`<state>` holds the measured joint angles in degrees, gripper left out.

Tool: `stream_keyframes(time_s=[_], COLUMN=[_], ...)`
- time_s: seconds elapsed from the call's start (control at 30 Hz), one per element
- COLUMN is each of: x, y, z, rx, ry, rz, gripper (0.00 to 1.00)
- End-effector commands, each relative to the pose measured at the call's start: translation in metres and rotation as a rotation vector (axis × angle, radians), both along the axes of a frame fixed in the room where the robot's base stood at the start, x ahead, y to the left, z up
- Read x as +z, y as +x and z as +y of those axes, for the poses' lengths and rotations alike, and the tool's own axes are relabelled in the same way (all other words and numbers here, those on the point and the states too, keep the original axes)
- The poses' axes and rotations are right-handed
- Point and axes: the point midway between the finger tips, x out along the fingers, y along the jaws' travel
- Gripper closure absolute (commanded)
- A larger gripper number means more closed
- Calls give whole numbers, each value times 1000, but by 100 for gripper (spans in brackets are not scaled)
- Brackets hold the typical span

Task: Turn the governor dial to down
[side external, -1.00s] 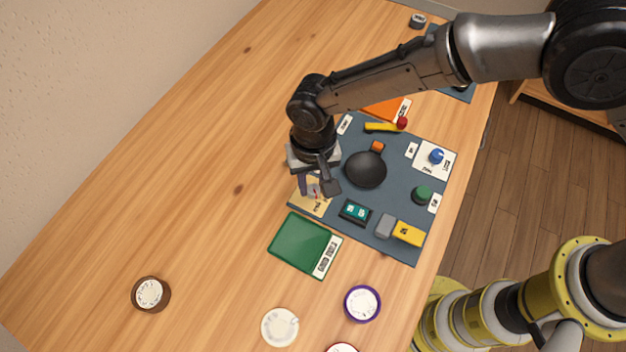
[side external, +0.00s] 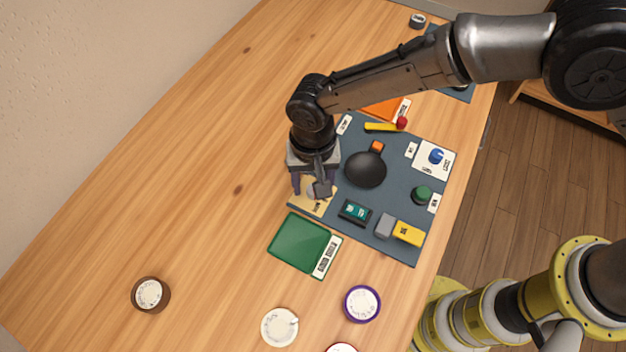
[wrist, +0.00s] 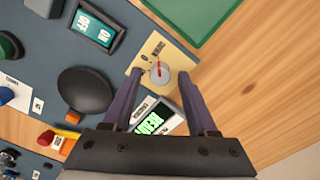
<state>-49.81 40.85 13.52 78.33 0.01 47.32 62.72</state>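A pale round dial (wrist: 159,73) with a red pointer sits on a tan plate (wrist: 146,53). In the wrist view the pointer points to the top of the picture. The plate's small print is too blurred to read, so I cannot confirm it is the governor dial. The plate also shows in the side view (side external: 306,207), partly hidden by my gripper (side external: 313,188).
A green panel (side external: 302,241) lies below the mat. Bare wood is to the left.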

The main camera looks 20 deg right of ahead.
Motion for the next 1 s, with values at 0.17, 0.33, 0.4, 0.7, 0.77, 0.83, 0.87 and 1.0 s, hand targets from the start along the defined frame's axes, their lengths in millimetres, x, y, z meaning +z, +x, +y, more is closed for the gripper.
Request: stream_keyframes(time_s=[0.17, 0.33, 0.4, 0.7, 0.77, 0.83, 0.87, 1.0], x=[0, 2, 8, 65, 78, 93, 98, 121], y=[0, 0, 1, 1, 1, 1, 1, 1], z=[0, 0, 1, 1, 1, 1, 1, 1], rx=[0, 1, 1, 1, 1, 0, 0, 0], ry=[0, 1, 2, 4, 4, 4, 3, 3], rz=[0, -1, -3, -4, -4, -4, -3, -3], gripper=[38, 38, 38, 38, 38, 38, 38, 38])
